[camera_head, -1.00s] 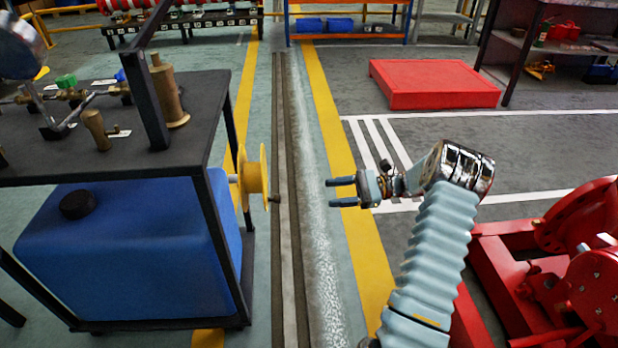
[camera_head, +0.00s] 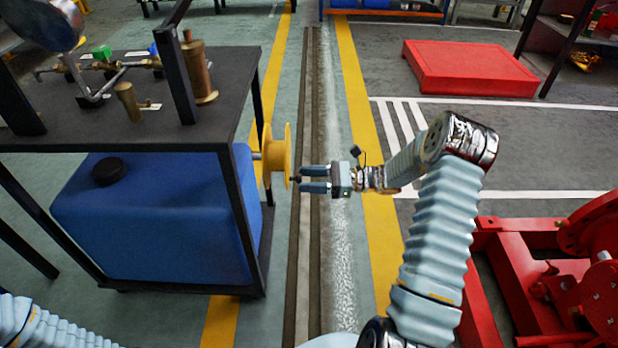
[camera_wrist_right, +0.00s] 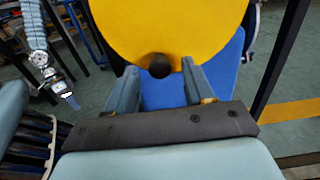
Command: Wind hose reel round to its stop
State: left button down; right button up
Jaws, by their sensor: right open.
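The yellow hose reel (camera_head: 279,155) is mounted on the right side of the black-framed stand, and its disc fills the top of the right wrist view (camera_wrist_right: 165,25). A dark round knob (camera_wrist_right: 159,66) sticks out low on its face. My right gripper (camera_head: 303,179) is open and points left at the knob. In the right wrist view its fingers (camera_wrist_right: 160,80) lie either side of the knob; I cannot tell whether they touch it. My left gripper (camera_wrist_right: 68,96) shows small at the left of that view, away from the reel; its jaws are unclear.
A blue tank (camera_head: 150,225) sits under the black bench top (camera_head: 225,75), which carries brass fittings. Red machinery (camera_head: 520,265) stands at the lower right, beside my right arm. A red platform (camera_head: 470,70) lies farther back. The floor strip right of the stand is clear.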

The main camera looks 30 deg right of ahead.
jog(key=shift+w+a, duration=0.1)
jog(key=shift+a, duration=0.05)
jog(key=shift+c, duration=0.3)
grip_shut()
